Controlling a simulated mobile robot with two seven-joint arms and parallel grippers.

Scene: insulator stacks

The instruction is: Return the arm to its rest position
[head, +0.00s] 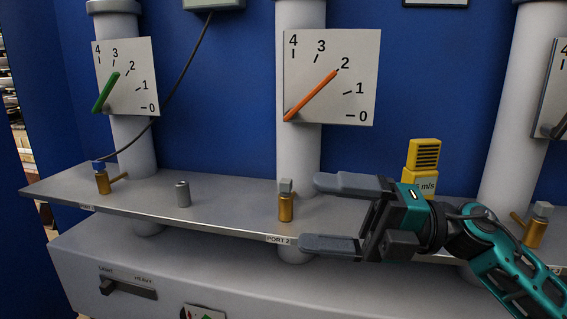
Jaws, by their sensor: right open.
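My right gripper (325,214) reaches in from the right over the grey shelf. Its two fingers are spread wide, with nothing between them. Just left of the fingertips stands a brass port fitting with a grey cap (286,201), upright by the PORT 2 label and apart from the fingers. My teal right arm (505,262) runs to the lower right corner. My left gripper is not in view.
A yellow m/s meter (423,166) stands behind my gripper, partly hidden by it. A loose grey cylinder (183,193) and a brass fitting with a cable (102,182) are left on the shelf (230,214). Gauge boards (355,75) hang on white columns behind.

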